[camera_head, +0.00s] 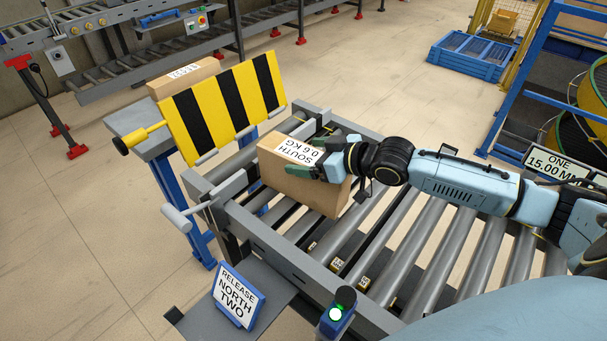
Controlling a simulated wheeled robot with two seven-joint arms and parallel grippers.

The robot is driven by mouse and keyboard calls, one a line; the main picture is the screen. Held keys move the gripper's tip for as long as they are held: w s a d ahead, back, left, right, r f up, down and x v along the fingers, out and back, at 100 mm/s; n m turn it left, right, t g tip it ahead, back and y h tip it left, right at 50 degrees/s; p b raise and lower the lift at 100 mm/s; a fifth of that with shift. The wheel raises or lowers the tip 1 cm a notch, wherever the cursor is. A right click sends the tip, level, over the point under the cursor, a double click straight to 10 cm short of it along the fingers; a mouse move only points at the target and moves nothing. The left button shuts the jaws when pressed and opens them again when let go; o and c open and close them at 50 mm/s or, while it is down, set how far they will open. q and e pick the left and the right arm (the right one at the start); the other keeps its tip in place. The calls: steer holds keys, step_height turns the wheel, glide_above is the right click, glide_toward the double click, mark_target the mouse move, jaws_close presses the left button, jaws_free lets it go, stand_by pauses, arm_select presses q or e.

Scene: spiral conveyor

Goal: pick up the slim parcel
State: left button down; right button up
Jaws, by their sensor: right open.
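A brown cardboard parcel (290,187) stands on the roller conveyor (410,245), near its far end. Its white label on top reads SOUTH 0.6 KG. My right gripper (322,158) is at the parcel's upper right edge, with its dark fingers apart. It covers part of the label and the parcel's right side. I cannot tell whether the fingers touch the cardboard. A second, flatter-looking brown parcel (182,78) with a white label sits behind the striped barrier, partly hidden by it. My left gripper is not in view.
A yellow-and-black striped barrier (222,105) stands at the conveyor's far left. A grey lever (178,218) sticks out at left. A RELEASE NORTH TWO sign (238,297) and a green-lit button post (336,312) stand at the near side. Bare rollers lie right of the parcel.

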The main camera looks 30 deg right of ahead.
steer(key=shift+w+a+f, duration=0.1)
steer(key=shift+w, duration=0.05)
steer(key=c, duration=1.8)
jaws_close()
